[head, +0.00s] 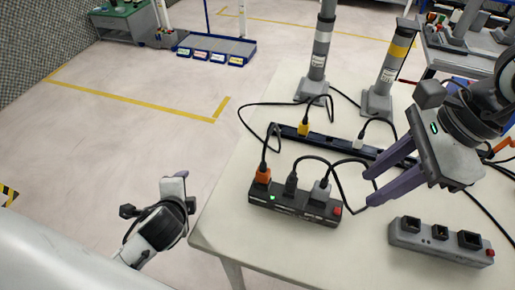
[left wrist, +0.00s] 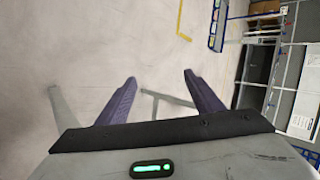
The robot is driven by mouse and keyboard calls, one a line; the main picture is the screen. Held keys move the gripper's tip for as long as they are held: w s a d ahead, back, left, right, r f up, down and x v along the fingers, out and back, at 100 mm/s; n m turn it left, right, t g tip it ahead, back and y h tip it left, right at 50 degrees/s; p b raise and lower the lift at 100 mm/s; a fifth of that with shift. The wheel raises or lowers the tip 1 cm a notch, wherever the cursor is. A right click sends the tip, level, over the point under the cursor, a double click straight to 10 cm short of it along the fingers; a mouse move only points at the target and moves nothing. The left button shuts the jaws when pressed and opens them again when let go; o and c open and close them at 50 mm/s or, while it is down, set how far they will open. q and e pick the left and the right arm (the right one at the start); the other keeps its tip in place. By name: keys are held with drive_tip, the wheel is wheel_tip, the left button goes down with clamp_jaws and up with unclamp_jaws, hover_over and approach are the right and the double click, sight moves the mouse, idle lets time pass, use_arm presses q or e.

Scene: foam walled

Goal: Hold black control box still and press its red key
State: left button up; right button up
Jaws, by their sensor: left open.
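The black control box (head: 292,207) lies on the table near its front left edge, in the head view. Its red key (head: 337,211) is at its right end, and a green light glows near its left end. Orange, black and grey plugs stand in its top. My right gripper (head: 368,188) is open and empty, its fingers pointing left just right of the box, apart from the red key in the picture.
A grey box (head: 440,245) with sockets and a red button sits at the front right. A long dark power strip (head: 345,142) and looping black cables lie behind the black box. Two grey posts (head: 318,60) stand at the back. Floor left of the table is clear.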

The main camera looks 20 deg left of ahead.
use_arm(q)
drive_tip(key=w+d+r+m+t+h, duration=0.2)
drive_tip(key=w+d+r+t, duration=0.3)
drive_tip(key=r, duration=0.4)
drive_tip(key=w+d+r+m+t+h, duration=0.2)
drive_tip(key=w+d+r, duration=0.1)
drive_tip(key=w+r, duration=0.5)
drive_tip(key=w+d+r+m+t+h, duration=0.2)
drive_tip(key=w+d+r+t, duration=0.25)
drive_tip(key=r, duration=0.65)
drive_tip(key=d+r+m+h, duration=0.7)
drive_tip(key=r+h, duration=0.2)
drive_tip(key=r, duration=0.3)
drive_tip(key=s+d+r+m+g+h, duration=0.5)
drive_tip(key=d+r+m+g+h, duration=0.35)
drive_tip(key=m, duration=0.25)
drive_tip(key=m+g+y, duration=1.1)
drive_tip(key=m+y, duration=0.6)
drive_tip(key=y, duration=0.2)
hover_over(257, 180)
drive_tip(key=f, duration=2.6)
drive_tip(key=shift+w+d, duration=0.1)
drive_tip(key=shift+w, duration=0.15)
drive_tip(key=shift+a+f, duration=0.2)
drive_tip(key=shift+f, duration=0.15)
wheel_tip(257, 180, down, 10)
drive_tip(key=shift+r, duration=0.1)
